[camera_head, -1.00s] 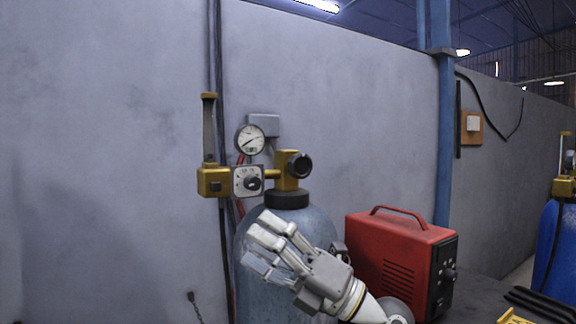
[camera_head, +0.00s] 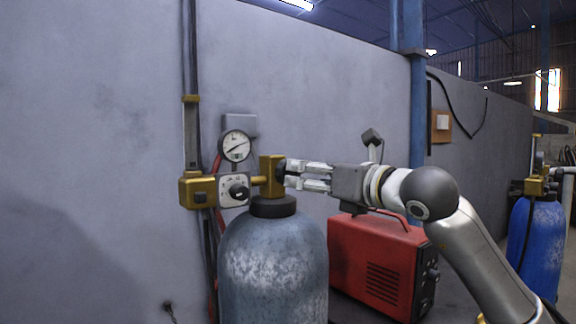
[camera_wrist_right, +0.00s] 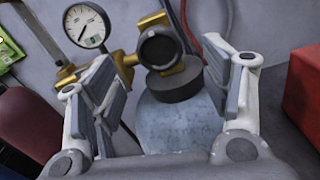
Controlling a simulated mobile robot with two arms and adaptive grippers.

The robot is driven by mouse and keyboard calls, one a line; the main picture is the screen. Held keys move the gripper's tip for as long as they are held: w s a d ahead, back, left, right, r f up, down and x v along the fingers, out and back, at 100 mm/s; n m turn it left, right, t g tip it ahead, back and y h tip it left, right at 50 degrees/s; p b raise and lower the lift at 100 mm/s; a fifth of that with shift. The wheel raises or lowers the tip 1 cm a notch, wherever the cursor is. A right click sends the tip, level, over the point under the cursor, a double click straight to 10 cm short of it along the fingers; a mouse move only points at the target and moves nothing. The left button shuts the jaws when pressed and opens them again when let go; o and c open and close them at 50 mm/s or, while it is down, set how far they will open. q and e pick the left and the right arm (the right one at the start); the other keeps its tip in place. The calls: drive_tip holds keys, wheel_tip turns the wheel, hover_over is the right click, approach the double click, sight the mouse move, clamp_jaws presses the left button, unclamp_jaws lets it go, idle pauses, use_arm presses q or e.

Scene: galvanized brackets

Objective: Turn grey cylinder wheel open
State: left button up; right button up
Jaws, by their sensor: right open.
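The grey gas cylinder (camera_head: 272,262) stands upright near the wall, with a brass valve (camera_head: 271,170) on its black neck. In the right wrist view the dark round wheel (camera_wrist_right: 160,48) faces the camera, ahead of and between the two spread fingers. In the head view the fingers largely hide the wheel. My right gripper (camera_head: 292,176) comes in level from the right, its fingertips beside the valve's wheel side. It is open with nothing between its fingers, and I cannot tell whether a fingertip touches the wheel. My left gripper is out of view.
A regulator with a knob (camera_head: 238,190) and a round gauge (camera_head: 235,146) sits left of the valve. A red welding machine (camera_head: 375,262) stands under my right arm. A blue cylinder (camera_head: 535,232) stands far right. The grey wall is close behind.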

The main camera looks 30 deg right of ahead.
sight(292, 172)
drive_tip(key=w+p, duration=0.1)
drive_tip(key=w, duration=0.1)
drive_tip(key=w+p, duration=0.1)
drive_tip(key=w, duration=0.1)
drive_tip(key=w+p, duration=0.1)
drive_tip(key=w, duration=0.1)
drive_tip(key=shift+w+a+r, duration=0.1)
drive_tip(key=shift+w+a, duration=0.2)
drive_tip(key=shift+w, duration=0.4)
drive_tip(key=c, duration=1.1)
drive_tip(key=shift+o, duration=0.2)
